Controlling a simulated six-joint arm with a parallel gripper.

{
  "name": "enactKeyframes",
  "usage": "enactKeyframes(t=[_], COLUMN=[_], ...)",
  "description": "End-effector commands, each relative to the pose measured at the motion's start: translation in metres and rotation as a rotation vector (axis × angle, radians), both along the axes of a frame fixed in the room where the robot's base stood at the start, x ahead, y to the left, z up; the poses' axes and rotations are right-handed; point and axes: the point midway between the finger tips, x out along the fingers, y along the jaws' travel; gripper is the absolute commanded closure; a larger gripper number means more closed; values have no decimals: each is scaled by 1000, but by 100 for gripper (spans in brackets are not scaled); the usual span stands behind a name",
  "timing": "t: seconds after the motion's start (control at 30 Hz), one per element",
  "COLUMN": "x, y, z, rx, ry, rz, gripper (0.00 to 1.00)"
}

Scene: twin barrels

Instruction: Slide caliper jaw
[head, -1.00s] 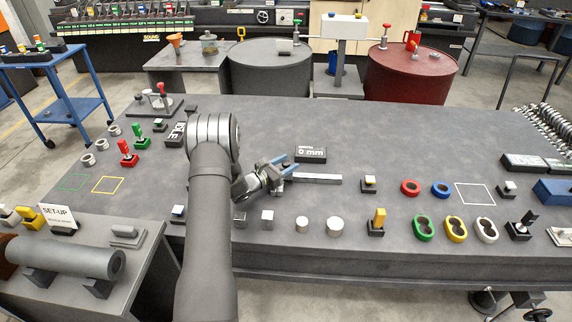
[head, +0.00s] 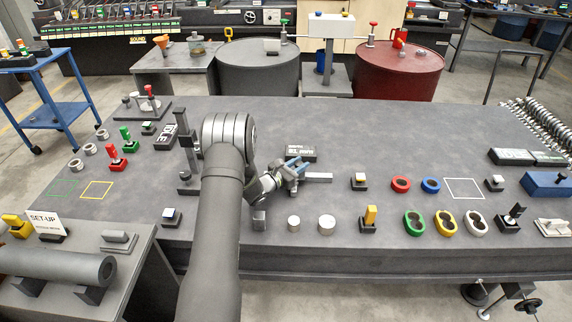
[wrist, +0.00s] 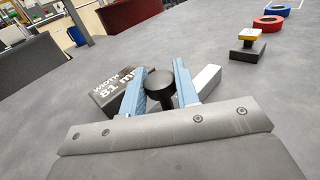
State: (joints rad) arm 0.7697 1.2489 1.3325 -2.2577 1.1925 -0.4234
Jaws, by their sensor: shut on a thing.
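My gripper (head: 298,165) is over the caliper on the middle of the dark bench. In the wrist view its two blue fingers (wrist: 160,84) are shut on a round black knob (wrist: 159,82). A pale metal bar (head: 320,178) shows to the right of the fingers; it also shows in the wrist view (wrist: 207,78). A black display block (head: 301,150) stands just behind the fingers. In the wrist view the display (wrist: 106,88) reads WIDTH 81 mm. A dark upright piece (head: 183,135) stands left of my arm; my arm hides what lies between it and the fingers.
A yellow-topped black button (head: 359,181) stands right of the bar. Red (head: 401,184) and blue (head: 431,185) rings lie further right. The bench behind the display is clear.

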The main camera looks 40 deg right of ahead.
Motion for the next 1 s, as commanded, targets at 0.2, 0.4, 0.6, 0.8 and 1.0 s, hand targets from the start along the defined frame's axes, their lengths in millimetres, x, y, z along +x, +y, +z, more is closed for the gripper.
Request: enactKeyframes(t=[0.2,0.4,0.6,0.8,1.0], x=[-2,-2,-2,-2,-1], y=[-3,-2,-2,3,37], z=[0,0,0,0,0], rx=[0,0,0,1,1], ry=[0,0,0,1,2], rz=[1,1,1,2,4], gripper=[100,56,51,51,51])
